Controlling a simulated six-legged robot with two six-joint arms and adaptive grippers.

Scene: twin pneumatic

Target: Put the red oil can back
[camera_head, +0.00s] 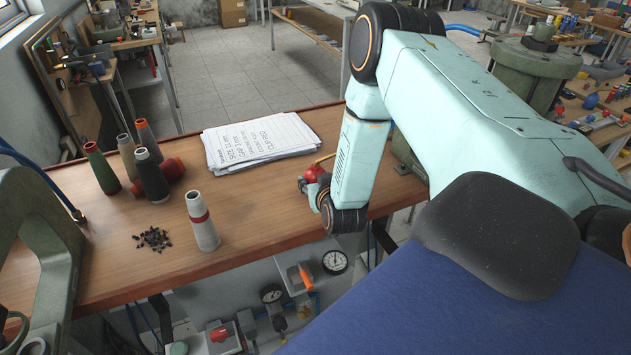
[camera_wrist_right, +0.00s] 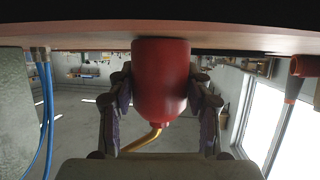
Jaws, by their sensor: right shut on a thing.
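The red oil can (camera_head: 312,173) is at the right end of the wooden bench, partly hidden behind my right arm. A thin yellowish spout shows on it. My right gripper (camera_head: 322,190) is shut on the can, mostly covered by the arm. In the right wrist view, which appears upside down, the oil can (camera_wrist_right: 160,80) is between the two fingers, its spout pointing down in the picture. Its base is close to the bench surface (camera_wrist_right: 90,38); I cannot tell whether they touch. My left gripper is not in view.
A paper stack (camera_head: 260,142) lies left of the can. Further left stand several cones, including a grey one with a red band (camera_head: 202,220), near small black pieces (camera_head: 153,239). A green machine frame (camera_head: 50,260) fills the left edge. Bare wood (camera_head: 265,210) lies in front of the papers.

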